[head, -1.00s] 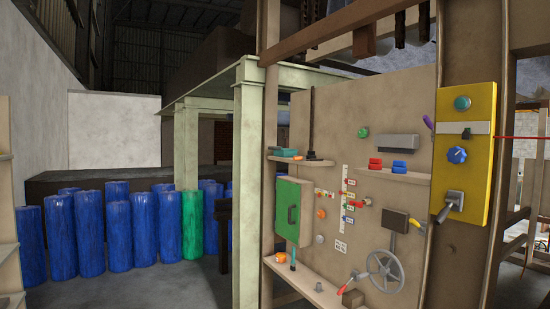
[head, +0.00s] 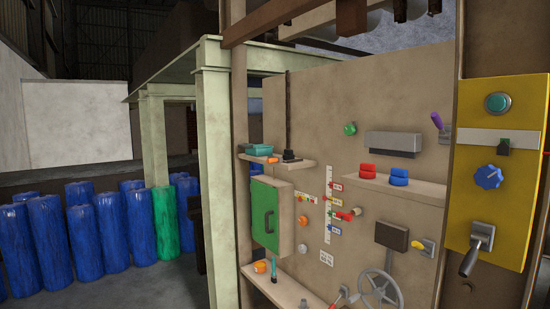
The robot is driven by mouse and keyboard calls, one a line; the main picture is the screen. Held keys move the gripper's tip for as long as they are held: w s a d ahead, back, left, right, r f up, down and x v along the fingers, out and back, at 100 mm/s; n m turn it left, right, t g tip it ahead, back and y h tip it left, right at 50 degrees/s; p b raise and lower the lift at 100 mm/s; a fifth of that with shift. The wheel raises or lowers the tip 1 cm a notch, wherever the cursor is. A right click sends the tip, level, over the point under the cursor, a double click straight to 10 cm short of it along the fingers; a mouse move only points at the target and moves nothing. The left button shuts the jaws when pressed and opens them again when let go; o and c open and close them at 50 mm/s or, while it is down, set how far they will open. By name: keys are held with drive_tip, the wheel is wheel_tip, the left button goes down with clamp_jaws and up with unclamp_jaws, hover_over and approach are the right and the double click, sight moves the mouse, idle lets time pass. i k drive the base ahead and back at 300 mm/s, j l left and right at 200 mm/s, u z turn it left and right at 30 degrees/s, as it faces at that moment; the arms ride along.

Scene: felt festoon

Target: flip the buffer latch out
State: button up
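No part is readably labelled as the buffer latch, so I cannot tell which one it is. The beige panel board (head: 300,95) carries several controls. A grey lever with a dark handle (head: 475,248) points down on the yellow plate (head: 478,185) at the right. A purple handle (head: 438,121) sticks up near the board's top right. A dark box (head: 391,235) has a yellow-ended knob (head: 426,245) beside it. A green door (head: 265,216) with a dark handle looks closed at the board's left. My gripper is not in view.
A handwheel (head: 380,290) stands out low on the board. Shelves hold red and blue pieces (head: 398,176) and a teal item (head: 256,150). A pale green post (head: 215,170) stands left of the board. Blue barrels (head: 45,237) line the left.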

sight(271, 160)
drive_tip(key=i+j+z, duration=0.1)
drive_tip(key=i+j, duration=0.25)
drive_tip(key=i+j+z, duration=0.15)
drive_tip(key=i+j, duration=0.3)
drive_tip(key=i+j+z, duration=0.1)
drive_tip(key=i+j, duration=0.25)
drive_tip(key=i+j+z, duration=0.1)
drive_tip(key=i+j, duration=0.25)
drive_tip(key=j, duration=0.2)
drive_tip(key=i+j+z, duration=0.15)
drive_tip(key=i+j, duration=0.2)
drive_tip(key=j, duration=0.15)
drive_tip(key=i+j+z, duration=0.1)
drive_tip(key=i+j, duration=0.2)
drive_tip(key=j, duration=0.25)
drive_tip(key=i+j+z, duration=0.15)
drive_tip(key=i+j, duration=0.15)
drive_tip(key=j, duration=0.25)
drive_tip(key=i+j+z, duration=0.1)
drive_tip(key=i+j, duration=0.15)
drive_tip(key=j, duration=0.35)
